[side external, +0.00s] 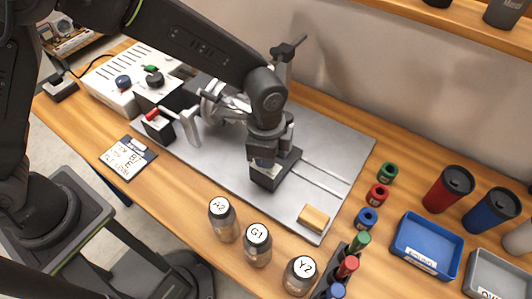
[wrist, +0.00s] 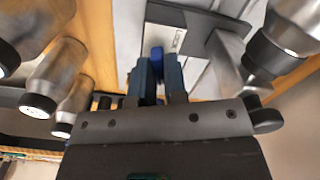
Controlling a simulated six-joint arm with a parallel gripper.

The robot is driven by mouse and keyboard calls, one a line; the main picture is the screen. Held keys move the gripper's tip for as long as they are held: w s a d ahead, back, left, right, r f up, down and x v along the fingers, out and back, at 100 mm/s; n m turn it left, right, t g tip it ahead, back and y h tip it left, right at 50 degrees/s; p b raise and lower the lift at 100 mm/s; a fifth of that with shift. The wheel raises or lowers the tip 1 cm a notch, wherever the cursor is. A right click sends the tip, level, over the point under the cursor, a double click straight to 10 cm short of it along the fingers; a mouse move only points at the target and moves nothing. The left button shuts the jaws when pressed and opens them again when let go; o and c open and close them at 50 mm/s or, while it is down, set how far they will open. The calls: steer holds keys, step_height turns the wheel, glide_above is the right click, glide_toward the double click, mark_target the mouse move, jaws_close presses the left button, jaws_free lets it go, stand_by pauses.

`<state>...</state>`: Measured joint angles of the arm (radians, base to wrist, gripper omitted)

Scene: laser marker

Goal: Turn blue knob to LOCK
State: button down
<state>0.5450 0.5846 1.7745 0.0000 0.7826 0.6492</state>
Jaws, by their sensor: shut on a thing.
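My gripper (side external: 264,158) is low over a dark block (side external: 272,179) on the grey metal plate. In the wrist view, my gripper's two fingers (wrist: 159,68) are closed on the blue knob (wrist: 157,52), of which only a small part shows between them. A pale label plate (wrist: 166,38) lies just beyond the knob on the dark block; its lettering is too small to read. The knob's pointing direction is hidden by the fingers. In the side view, the fingers and the block mostly hide the knob.
Bottles marked A2 (side external: 222,222), G1 (side external: 257,246) and Y2 (side external: 299,277) stand in front of the grey plate (side external: 325,170). A tan block (side external: 313,218) lies on its right end. A white control box (side external: 108,92) with knobs is at left. A blue tray (side external: 427,246) is at right.

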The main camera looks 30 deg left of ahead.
steer(key=n, duration=1.3)
steer(key=shift+n, duration=0.4)
stand_by(0.3)
steer(key=c, duration=1.2)
jaws_free()
steer(key=shift+o, duration=0.2)
steer(key=shift+r, duration=0.1)
step_height(320, 180, up, 14)
step_height(320, 180, up, 7)
